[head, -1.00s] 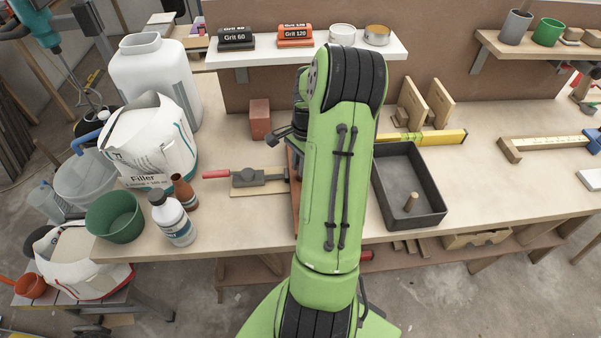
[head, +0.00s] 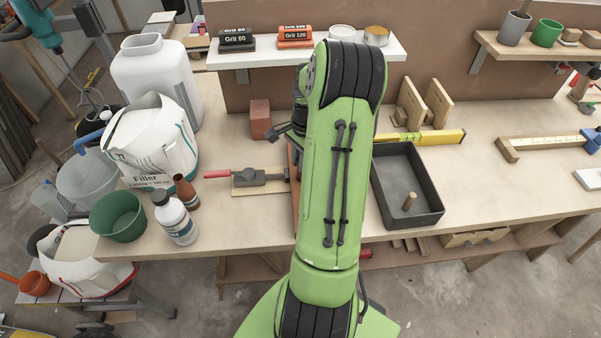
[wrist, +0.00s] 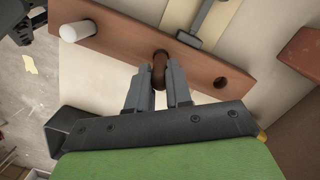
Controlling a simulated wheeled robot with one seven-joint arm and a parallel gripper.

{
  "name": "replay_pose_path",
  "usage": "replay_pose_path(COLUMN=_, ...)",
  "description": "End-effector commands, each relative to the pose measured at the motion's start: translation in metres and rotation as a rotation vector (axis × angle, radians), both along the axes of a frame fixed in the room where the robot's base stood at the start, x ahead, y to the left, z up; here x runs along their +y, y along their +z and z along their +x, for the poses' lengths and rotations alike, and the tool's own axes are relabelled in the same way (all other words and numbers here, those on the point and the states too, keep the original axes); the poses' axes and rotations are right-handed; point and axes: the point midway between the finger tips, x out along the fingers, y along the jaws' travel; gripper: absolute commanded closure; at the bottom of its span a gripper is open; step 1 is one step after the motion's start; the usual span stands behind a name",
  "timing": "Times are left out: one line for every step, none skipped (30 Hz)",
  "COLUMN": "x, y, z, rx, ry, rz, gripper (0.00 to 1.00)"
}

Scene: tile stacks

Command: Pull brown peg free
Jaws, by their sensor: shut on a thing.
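In the wrist view a long reddish-brown board (wrist: 113,45) runs diagonally with a row of holes. The brown peg (wrist: 159,73) is at the middle of the board, between the fingertips of my gripper (wrist: 158,88), which is shut on it. The peg overlaps a dark hole; whether its lower end is still inside is hard to tell. A white peg (wrist: 76,31) stands at the board's left end. An empty hole (wrist: 220,82) shows at the right. In the head view my arm hides the gripper, the brown peg and most of the board.
A clamp with a red handle (head: 250,177) lies to the left. Bottles (head: 177,218) and a green pot (head: 118,216) stand near the front left edge.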

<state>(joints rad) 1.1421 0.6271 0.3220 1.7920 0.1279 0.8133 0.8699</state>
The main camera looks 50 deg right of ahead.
Motion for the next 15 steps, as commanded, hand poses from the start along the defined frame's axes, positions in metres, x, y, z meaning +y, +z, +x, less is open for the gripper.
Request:
replay_pose_path(x=0.0, y=0.0, z=0.0, rx=0.0, ry=0.0, rz=0.0, gripper=1.0)
replay_pose_path(x=0.0, y=0.0, z=0.0, rx=0.0, ry=0.0, rz=0.0, gripper=1.0)
replay_pose_path(x=0.0, y=0.0, z=0.0, rx=0.0, ry=0.0, rz=0.0, gripper=1.0)
replay_pose_path(x=0.0, y=0.0, z=0.0, rx=0.0, ry=0.0, rz=0.0, gripper=1.0)
replay_pose_path(x=0.0, y=0.0, z=0.0, rx=0.0, ry=0.0, rz=0.0, gripper=1.0)
replay_pose_path(x=0.0, y=0.0, z=0.0, rx=0.0, ry=0.0, rz=0.0, gripper=1.0)
replay_pose_path(x=0.0, y=0.0, z=0.0, rx=0.0, ry=0.0, rz=0.0, gripper=1.0)
replay_pose_path(x=0.0, y=0.001, z=0.0, rx=0.0, ry=0.0, rz=0.0, gripper=1.0)
replay_pose_path(x=0.0, y=0.003, z=0.0, rx=0.0, ry=0.0, rz=0.0, gripper=1.0)
replay_pose_path(x=0.0, y=0.005, z=0.0, rx=0.0, ry=0.0, rz=0.0, gripper=1.0)
replay_pose_path(x=0.0, y=0.007, z=0.0, rx=0.0, ry=0.0, rz=0.0, gripper=1.0)
replay_pose_path(x=0.0, y=0.01, z=0.0, rx=0.0, ry=0.0, rz=0.0, gripper=1.0)
replay_pose_path(x=0.0, y=0.013, z=0.0, rx=0.0, ry=0.0, rz=0.0, gripper=1.0)
replay_pose_path(x=0.0, y=0.015, z=0.0, rx=0.0, ry=0.0, rz=0.0, gripper=1.0)
replay_pose_path(x=0.0, y=0.018, z=0.0, rx=0.0, ry=0.0, rz=0.0, gripper=1.0)
